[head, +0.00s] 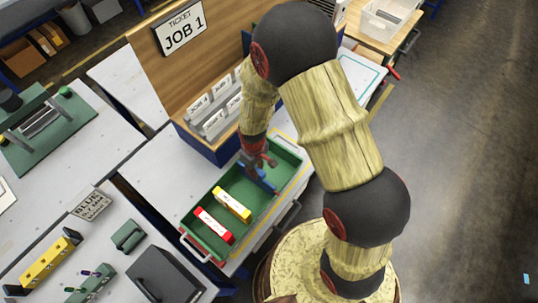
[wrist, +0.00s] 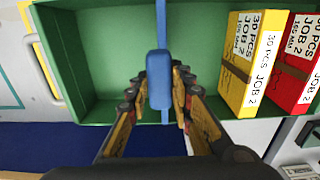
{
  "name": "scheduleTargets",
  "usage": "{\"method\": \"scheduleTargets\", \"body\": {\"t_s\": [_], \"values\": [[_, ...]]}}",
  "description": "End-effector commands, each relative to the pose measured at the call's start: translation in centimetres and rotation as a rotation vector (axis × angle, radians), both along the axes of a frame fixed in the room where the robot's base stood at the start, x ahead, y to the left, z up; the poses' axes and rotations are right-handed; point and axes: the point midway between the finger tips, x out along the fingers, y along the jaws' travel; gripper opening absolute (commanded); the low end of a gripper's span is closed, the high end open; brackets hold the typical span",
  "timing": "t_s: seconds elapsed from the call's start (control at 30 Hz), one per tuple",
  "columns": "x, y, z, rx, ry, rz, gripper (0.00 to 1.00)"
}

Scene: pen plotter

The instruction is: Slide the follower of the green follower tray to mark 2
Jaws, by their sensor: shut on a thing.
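The green follower tray (head: 237,184) stands on a light bench in the head view, and its green inside (wrist: 100,55) fills much of the wrist view. Its blue follower (head: 264,182) is a thin upright plate across the tray, with a blue grip block (wrist: 158,80) on it. My gripper (wrist: 158,98) is shut on this block, one finger on each side. In the head view my gripper (head: 257,160) partly covers the follower. A yellow box (head: 232,205) and a red box (head: 214,225) stand in the tray, apart from the follower. Mark 2 cannot be made out.
A wooden stand with a JOB 1 sign (head: 184,33) and grey card holders (head: 216,114) rises behind the tray. A dark box (head: 168,275) lies at the lower left. The tray floor is clear between the follower and the yellow box.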

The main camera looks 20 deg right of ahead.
Motion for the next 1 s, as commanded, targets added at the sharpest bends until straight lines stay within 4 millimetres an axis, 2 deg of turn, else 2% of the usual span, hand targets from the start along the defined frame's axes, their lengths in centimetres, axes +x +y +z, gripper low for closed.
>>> {"method": "scheduleTargets", "body": {"t_s": [0.03, 0.2, 0.4, 0.6, 0.9, 0.93, 1.0], "values": [[-1.0, 1.3, 0.0, 0.000, 0.002, 0.009, 0.00], [-3.2, 4.2, 0.0, 0.000, 0.002, 0.007, 0.00], [-4.7, 6.3, 0.0, -0.001, 0.002, 0.003, 0.00], [-5.2, 7.0, 0.0, 0.000, 0.002, 0.001, 0.00], [-5.2, 7.0, 0.0, -0.001, 0.002, 0.000, 0.00], [-5.2, 7.0, 0.0, -0.001, 0.002, 0.000, 0.23], [-5.2, 7.0, 0.0, -0.001, 0.002, 0.000, 0.27]]}}
